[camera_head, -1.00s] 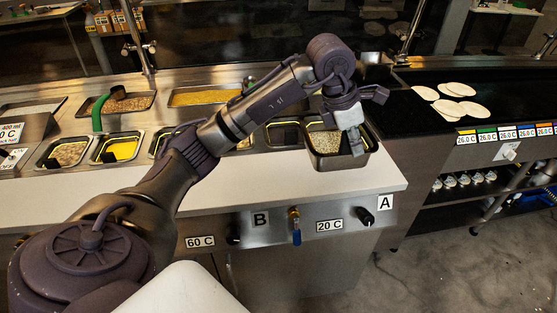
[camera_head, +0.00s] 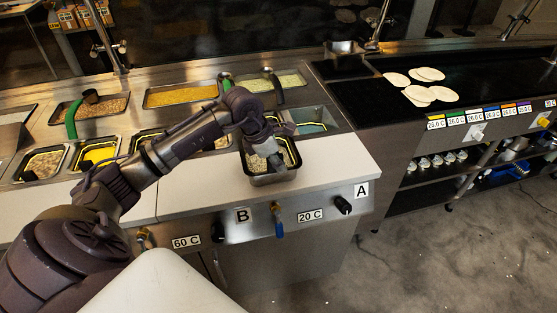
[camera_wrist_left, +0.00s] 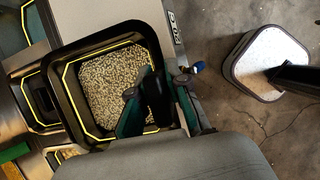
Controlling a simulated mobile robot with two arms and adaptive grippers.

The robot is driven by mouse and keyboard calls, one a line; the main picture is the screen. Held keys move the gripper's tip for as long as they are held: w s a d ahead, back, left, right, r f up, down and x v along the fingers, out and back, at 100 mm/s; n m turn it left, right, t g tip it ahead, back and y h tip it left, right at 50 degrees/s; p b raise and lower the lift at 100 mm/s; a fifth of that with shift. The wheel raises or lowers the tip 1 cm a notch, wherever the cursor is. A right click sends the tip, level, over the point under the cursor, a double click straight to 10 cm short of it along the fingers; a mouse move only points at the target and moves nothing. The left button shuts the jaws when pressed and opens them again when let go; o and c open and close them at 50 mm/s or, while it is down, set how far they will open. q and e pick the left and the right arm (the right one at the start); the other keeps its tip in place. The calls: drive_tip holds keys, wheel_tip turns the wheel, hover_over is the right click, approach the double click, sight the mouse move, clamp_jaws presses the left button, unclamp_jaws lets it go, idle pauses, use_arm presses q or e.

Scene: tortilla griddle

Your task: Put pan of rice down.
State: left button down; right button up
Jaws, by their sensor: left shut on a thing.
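The pan of rice (camera_head: 272,178) is a dark rectangular metal pan with pale grains in it. In the head view it is at the white counter strip (camera_head: 325,170), right of the middle, by the front edge. I cannot tell whether its bottom touches the counter. My left gripper (camera_head: 275,160) reaches down into the pan and is shut on its near wall. In the left wrist view the gripper fingers (camera_wrist_left: 157,103) overlap the rim, with rice (camera_wrist_left: 110,80) beside them. The pan's underside is hidden. My right gripper is not in view.
Wells of food, such as the yellow one (camera_head: 100,156), line the back of the counter. An open well (camera_head: 312,127) with a teal inside lies behind the pan to the right. Knobs stick out of the front panel. A black griddle (camera_head: 360,95) with tortillas (camera_head: 432,93) stands right.

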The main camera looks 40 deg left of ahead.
use_arm(q)
drive_tip(key=shift+f, duration=0.1)
drive_tip(key=shift+f+b, duration=0.2)
drive_tip(key=shift+b, duration=0.1)
drive_tip(key=c, duration=1.2)
unclamp_jaws()
drive_tip(key=shift+o, duration=0.2)
